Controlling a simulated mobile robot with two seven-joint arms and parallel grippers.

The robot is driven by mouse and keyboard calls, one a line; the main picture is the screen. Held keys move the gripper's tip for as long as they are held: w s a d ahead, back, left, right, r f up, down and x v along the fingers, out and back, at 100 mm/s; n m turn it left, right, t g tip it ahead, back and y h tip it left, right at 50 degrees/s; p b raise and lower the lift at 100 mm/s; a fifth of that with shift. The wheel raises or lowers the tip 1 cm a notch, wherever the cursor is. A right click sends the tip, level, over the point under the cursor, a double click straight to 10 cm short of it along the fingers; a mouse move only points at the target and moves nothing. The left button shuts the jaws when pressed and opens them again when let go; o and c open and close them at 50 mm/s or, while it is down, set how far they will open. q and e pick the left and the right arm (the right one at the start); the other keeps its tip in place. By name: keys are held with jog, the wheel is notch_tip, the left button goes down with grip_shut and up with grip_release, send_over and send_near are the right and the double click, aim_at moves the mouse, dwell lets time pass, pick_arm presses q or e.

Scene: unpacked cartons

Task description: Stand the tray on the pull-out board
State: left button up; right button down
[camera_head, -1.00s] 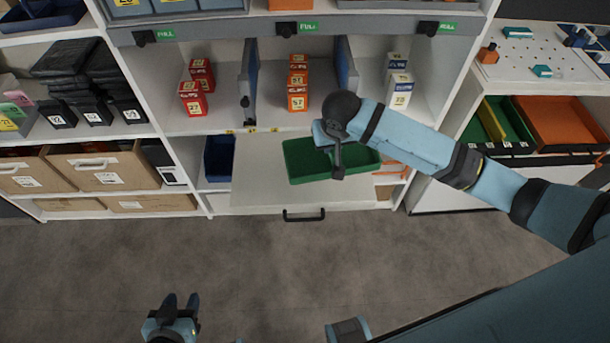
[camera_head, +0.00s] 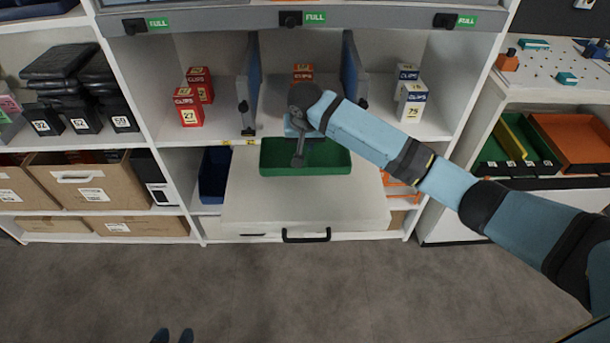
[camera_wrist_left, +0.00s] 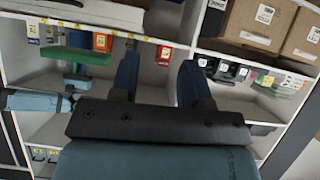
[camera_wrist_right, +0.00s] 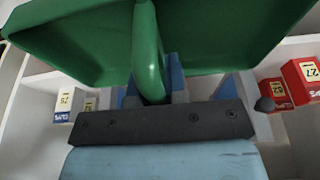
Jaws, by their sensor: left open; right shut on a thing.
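The green tray (camera_head: 330,163) is held by my right gripper (camera_head: 298,140) at the rear of the pull-out board (camera_head: 300,207). In the right wrist view the gripper (camera_wrist_right: 155,95) is shut on a curved part of the green tray (camera_wrist_right: 225,35). In the left wrist view the tray (camera_wrist_left: 80,55) shows at the upper left, by the board (camera_wrist_left: 100,10). Whether the tray touches the board is hard to tell. The board is pulled out, with a black handle (camera_head: 306,238) at its front. My left gripper (camera_head: 172,336) is open and empty, low at the bottom edge; it also shows in the left wrist view (camera_wrist_left: 160,85).
A blue bin (camera_head: 215,172) is left of the board, orange items (camera_head: 400,183) right. The board's front is bare.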

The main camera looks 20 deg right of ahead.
notch_tip(320, 180, down, 6)
jog(key=shift+f+b, duration=0.15)
jog(key=shift+b, duration=0.35)
notch_tip(320, 180, down, 4)
jog(key=shift+r+b, duration=0.1)
jog(key=shift+b, duration=0.4)
jog(key=shift+f, duration=0.35)
jog(key=c, duration=1.1)
grip_release()
jog(key=shift+c, duration=0.2)
pick_arm(q)
jog(key=shift+w+d+t, duration=0.1)
jog(key=shift+d+t, duration=0.1)
jog(key=shift+t, duration=0.1)
jog(key=shift+f, duration=0.15)
